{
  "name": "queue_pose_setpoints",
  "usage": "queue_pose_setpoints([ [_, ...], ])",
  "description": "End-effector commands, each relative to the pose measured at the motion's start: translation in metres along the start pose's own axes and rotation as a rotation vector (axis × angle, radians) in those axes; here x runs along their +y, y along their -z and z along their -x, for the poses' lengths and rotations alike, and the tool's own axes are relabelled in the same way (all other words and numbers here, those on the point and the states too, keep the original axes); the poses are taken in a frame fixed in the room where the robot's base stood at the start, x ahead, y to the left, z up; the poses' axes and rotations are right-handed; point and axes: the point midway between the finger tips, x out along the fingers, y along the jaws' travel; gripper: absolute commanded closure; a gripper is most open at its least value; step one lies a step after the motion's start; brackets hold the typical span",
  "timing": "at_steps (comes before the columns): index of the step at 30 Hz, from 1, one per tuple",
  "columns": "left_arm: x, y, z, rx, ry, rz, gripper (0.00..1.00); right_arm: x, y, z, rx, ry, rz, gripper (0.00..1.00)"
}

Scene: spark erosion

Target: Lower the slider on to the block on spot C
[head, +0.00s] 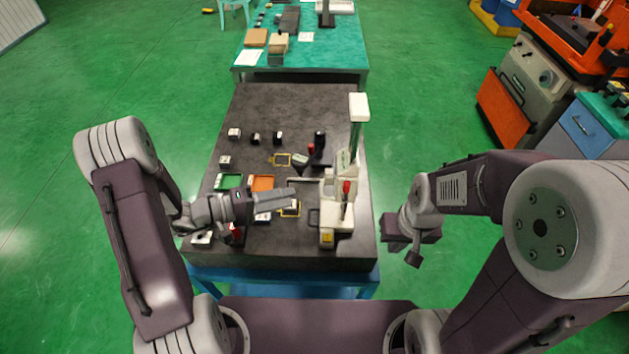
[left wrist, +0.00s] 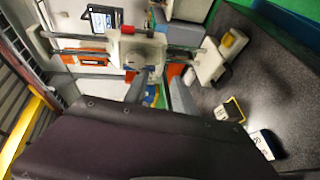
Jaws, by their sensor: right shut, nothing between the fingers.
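A measuring stand with a white base and slider (head: 342,187) stands at the table's right side. A red knob (head: 346,187) shows on it. In the left wrist view the slider (left wrist: 140,52) sits on rods that run across the upper left. My left gripper (head: 292,194) is just left of the stand, fingers apart and apparently empty; its fingers also show in the wrist view (left wrist: 158,92). A block (left wrist: 222,113) lies at a yellow frame (left wrist: 236,106). I cannot read any spot letter. My right gripper (head: 412,256) is shut and empty, off the table's right edge.
The dark table (head: 300,105) also carries several small blocks, a green tray (head: 228,181), an orange tray (head: 262,183) and another yellow frame (head: 282,160). A second, green-topped table (head: 320,55) stands behind. The dark table's back part is clear.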

Motion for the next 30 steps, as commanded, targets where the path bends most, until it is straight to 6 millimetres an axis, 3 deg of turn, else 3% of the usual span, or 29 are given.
queue_pose_setpoints([
  [4,0.002,-0.001,-0.014,-0.006,0.000,0.001,0.68,0.000,0.001,0.007,0.000,0.000,0.000,1.00],
  [15,0.001,-0.002,-0.083,-0.006,0.002,-0.001,0.68,-0.001,0.004,0.037,0.000,0.000,0.000,1.00],
  [25,-0.002,-0.001,-0.092,-0.002,0.002,-0.002,0.68,-0.001,0.004,0.037,0.000,0.000,0.000,1.00],
  [26,-0.002,-0.001,-0.092,-0.002,0.001,-0.002,0.71,-0.001,0.004,0.037,0.000,0.000,0.000,1.00],
  [29,-0.001,-0.001,-0.091,-0.003,0.001,-0.002,0.98,-0.001,0.004,0.037,0.000,0.000,0.000,1.00],
  [30,-0.001,-0.001,-0.091,-0.003,0.001,-0.002,1.00,-0.001,0.004,0.037,0.000,0.000,0.000,1.00],
])
